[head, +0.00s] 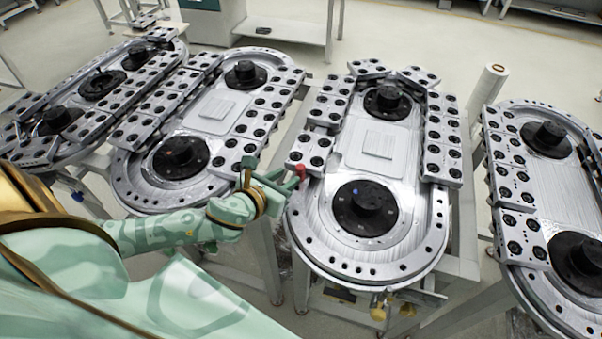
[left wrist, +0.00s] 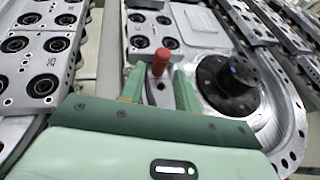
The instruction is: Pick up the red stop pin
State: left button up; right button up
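The red stop pin (head: 300,170) stands upright at the left edge of the middle ring track (head: 296,222), just below the end of its left row of blocks. My left gripper (head: 285,183) reaches it from the left. In the left wrist view, the red pin (left wrist: 160,64) shows between the tips of my left gripper (left wrist: 159,78). The two green fingers are spread, with a visible gap on each side of the pin. Whether the tips are level with the pin is hard to tell. My right gripper does not show.
Grey blocks with black rollers (head: 309,150) sit along the track near the pin. A black round hub (head: 365,207) rises to its right. Another ring track (head: 130,190) stands to the left, with a narrow gap between the two. A further track (head: 540,190) is at the right.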

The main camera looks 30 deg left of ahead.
aim_at(298, 171)
pick_arm(q)
jog(key=b+x, duration=0.1)
jog(key=x, duration=0.4)
jog(key=shift+w+d+f, duration=0.1)
jog(key=shift+w+d, duration=0.1)
jog(key=shift+w, duration=0.1)
jog(key=shift+s, duration=0.1)
grip_shut()
